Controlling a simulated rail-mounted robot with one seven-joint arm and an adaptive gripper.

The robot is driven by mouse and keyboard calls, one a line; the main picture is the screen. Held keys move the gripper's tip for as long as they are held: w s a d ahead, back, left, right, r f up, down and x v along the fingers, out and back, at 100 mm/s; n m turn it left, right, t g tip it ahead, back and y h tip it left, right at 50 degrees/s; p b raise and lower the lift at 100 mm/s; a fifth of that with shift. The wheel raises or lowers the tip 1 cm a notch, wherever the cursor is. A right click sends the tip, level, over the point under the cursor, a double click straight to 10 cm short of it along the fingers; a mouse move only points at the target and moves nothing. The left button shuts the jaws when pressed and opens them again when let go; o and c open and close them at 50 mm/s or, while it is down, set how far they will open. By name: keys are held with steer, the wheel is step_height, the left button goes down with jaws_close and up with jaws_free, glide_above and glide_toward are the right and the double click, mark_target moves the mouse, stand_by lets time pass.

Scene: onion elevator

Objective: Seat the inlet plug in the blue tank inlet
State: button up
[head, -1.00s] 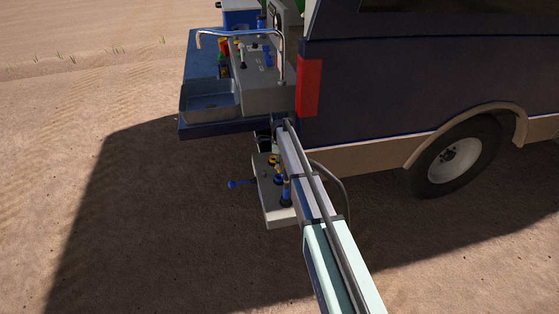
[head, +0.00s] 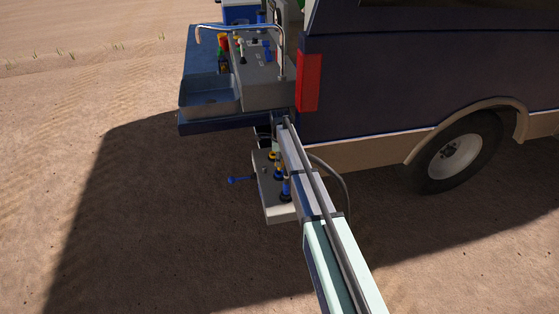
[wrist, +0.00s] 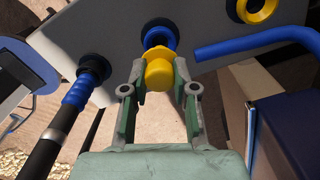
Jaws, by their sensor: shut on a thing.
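My gripper (wrist: 158,88) has two green-grey fingers, shut on a yellow plug (wrist: 159,72) in the wrist view. I take this to be the inlet plug. The blue tank inlet (wrist: 159,32), a blue ring on a black base, lies straight beyond the plug on a pale grey panel (wrist: 215,25). The plug's far end overlaps the inlet's near edge in the picture. I cannot tell whether it touches or enters the ring. The fingertips lie on either side of the plug. In the head view I cannot make out the plug or the fingertips.
A yellow ring fitting (wrist: 257,9) is on the panel at upper right. A blue bent pipe (wrist: 255,44) is close to the right. A black hose with a blue connector (wrist: 78,92) is at left. In the head view, the grey panel box (head: 280,212) hangs beside the blue vehicle (head: 385,85).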

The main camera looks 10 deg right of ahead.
mark_target(279, 170)
steer(key=shift+f+b, duration=0.65)
steer(key=shift+f, duration=0.85)
stand_by(0.9)
steer(key=shift+f, duration=0.3)
steer(key=shift+f+b, duration=0.3)
steer(key=shift+f, duration=0.05)
stand_by(0.5)
steer(key=o, duration=1)
